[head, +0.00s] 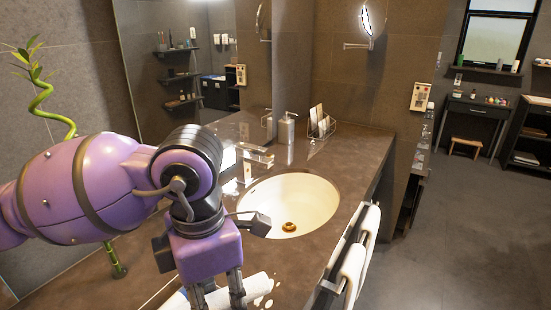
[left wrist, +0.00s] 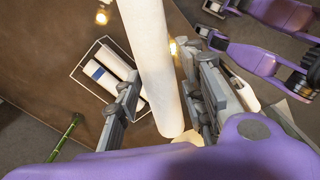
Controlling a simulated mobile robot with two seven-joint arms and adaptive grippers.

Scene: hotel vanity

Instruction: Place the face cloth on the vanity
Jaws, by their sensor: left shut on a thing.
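The face cloth (left wrist: 155,70) is a long white roll in the left wrist view, running from the top edge down between my left fingers. My left gripper (head: 215,292) is shut on it, over the near part of the brown vanity top (head: 300,160). In the head view white cloth (head: 257,288) shows beside the fingers, partly hidden by them. I cannot tell whether the cloth touches the vanity. Purple parts of mine with grey ends show at the upper right of the left wrist view; the state of my right gripper is unclear there.
An oval sink (head: 290,205) with a faucet (head: 250,160) lies beyond the left gripper. A soap dispenser (head: 287,128) and a wire rack (head: 321,125) stand at the back. White towels (head: 354,265) hang at the front edge. A tray with rolls (left wrist: 108,72) lies beside the cloth.

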